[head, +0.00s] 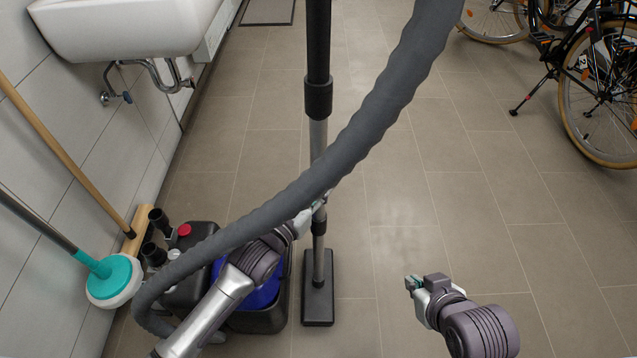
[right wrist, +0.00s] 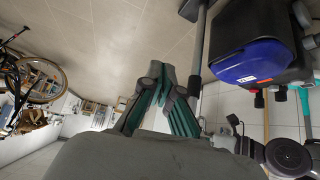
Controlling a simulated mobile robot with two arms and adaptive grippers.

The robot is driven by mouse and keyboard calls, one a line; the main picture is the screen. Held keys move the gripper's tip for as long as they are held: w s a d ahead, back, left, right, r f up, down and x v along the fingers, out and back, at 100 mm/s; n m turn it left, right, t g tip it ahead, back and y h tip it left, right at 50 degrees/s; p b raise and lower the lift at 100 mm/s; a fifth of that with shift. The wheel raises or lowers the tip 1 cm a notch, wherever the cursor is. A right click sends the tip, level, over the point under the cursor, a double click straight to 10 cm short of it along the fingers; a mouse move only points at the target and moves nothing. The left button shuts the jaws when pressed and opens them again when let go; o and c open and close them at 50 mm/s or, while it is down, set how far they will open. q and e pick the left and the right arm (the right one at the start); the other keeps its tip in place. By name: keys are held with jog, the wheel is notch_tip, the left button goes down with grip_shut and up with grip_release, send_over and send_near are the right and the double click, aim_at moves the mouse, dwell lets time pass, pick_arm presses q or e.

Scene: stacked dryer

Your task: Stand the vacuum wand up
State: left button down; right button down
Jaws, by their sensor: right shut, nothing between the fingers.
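The vacuum wand (head: 318,140) stands upright in the head view, its flat floor head (head: 318,290) on the tiles. The thick grey hose (head: 340,155) crosses in front of it and hides part of the tube. My left gripper (head: 318,207) is at the lower tube, largely behind the hose; whether its fingers are closed around the tube is hidden. My right gripper (head: 413,283) is shut and empty, to the right of the wand and apart from it. In the right wrist view its green-padded fingers (right wrist: 157,75) are together, with the wand (right wrist: 199,50) beyond them.
The blue and black vacuum body (head: 262,292) stands left of the floor head. A broom (head: 70,155) and a teal-headed mop (head: 108,275) lean at the left wall, under a sink (head: 125,30). Bicycles (head: 595,90) stand at right. The middle floor is clear.

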pick_arm(q)
jog(key=shift+f+b, duration=0.35)
jog(key=shift+f, duration=0.05)
pick_arm(e)
jog(key=shift+w+a+r+t+y, duration=0.2)
jog(key=shift+w+r+t, duration=0.25)
jog(key=shift+w, duration=0.3)
jog(key=shift+w+a+r+t+y, duration=0.1)
jog(key=shift+w+a+r+t, duration=0.2)
jog(key=shift+w+r, duration=0.35)
pick_arm(q)
jog(key=c, duration=1.2)
grip_release()
jog(key=o, duration=0.5)
jog(key=shift+c, duration=0.2)
jog(key=shift+s+f, duration=0.1)
jog(key=shift+f, duration=0.35)
jog(key=v, duration=1.2)
jog(key=shift+r, duration=0.25)
